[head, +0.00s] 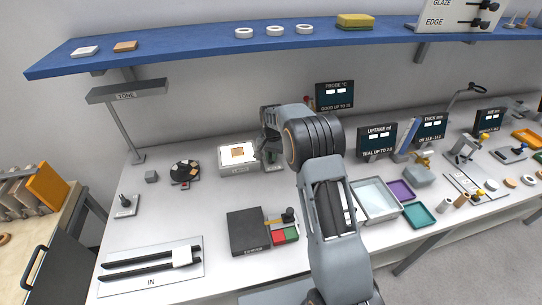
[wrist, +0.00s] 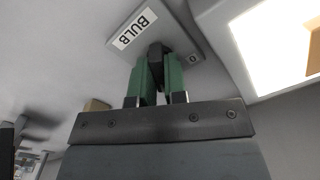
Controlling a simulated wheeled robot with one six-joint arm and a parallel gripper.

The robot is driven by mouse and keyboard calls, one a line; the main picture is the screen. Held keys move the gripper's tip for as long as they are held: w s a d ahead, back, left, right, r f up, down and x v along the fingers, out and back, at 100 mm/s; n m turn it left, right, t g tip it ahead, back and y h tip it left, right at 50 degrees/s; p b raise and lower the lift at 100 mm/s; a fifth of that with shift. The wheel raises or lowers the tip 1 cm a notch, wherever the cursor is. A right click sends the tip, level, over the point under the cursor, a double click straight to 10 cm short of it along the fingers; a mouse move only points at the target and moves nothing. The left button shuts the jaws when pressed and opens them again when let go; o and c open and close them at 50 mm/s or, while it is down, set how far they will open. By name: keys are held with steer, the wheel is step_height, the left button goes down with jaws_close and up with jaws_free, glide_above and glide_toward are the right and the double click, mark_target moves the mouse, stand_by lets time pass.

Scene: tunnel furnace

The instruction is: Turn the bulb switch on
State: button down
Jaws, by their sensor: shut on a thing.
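The bulb switch has a grey plate with a white BULB label (wrist: 135,28) and a small round mark near its right corner in the wrist view. A dark lever (wrist: 156,52) stands up from the plate. My gripper (wrist: 159,77), with green fingers, is shut on this lever, one finger on each side. The lower part of the lever is hidden between the fingers. In the head view my gripper (head: 268,152) is at the back of the bench, and my arm hides most of the switch.
A white box with a lit window (head: 238,157) stands just left of my gripper. A dark round device (head: 185,172) is further left. A black box (head: 248,231) and a tray (head: 376,198) lie nearer the front. A blue shelf (head: 200,48) runs above.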

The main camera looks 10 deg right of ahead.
stand_by(0.4)
steer(key=c, duration=1.2)
jaws_free()
steer(key=shift+o, duration=0.2)
step_height(320, 180, up, 14)
steer(key=shift+b, duration=0.35)
